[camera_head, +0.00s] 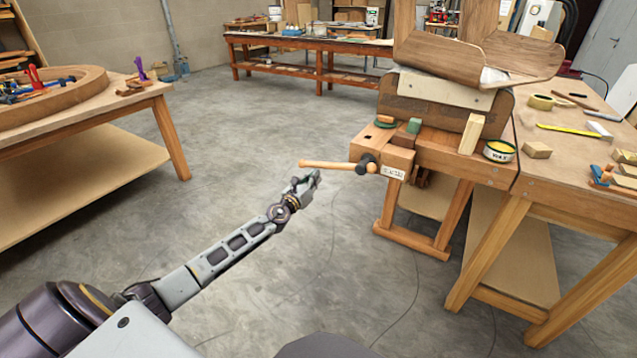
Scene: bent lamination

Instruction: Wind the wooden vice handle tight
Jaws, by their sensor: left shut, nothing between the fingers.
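The wooden vice handle (328,165) sticks out to the left from the dark vice screw head (368,163) at the front of the wooden vice (388,155). It lies nearly level, with a rounded left end. My left gripper (314,178) reaches up from the lower left. Its fingertips are shut and empty, just below the handle's left part. I cannot tell whether they touch the handle. My right gripper is not in view.
A tool table (570,165) stands at right, another table (90,115) at left. The floor (240,150) between is clear.

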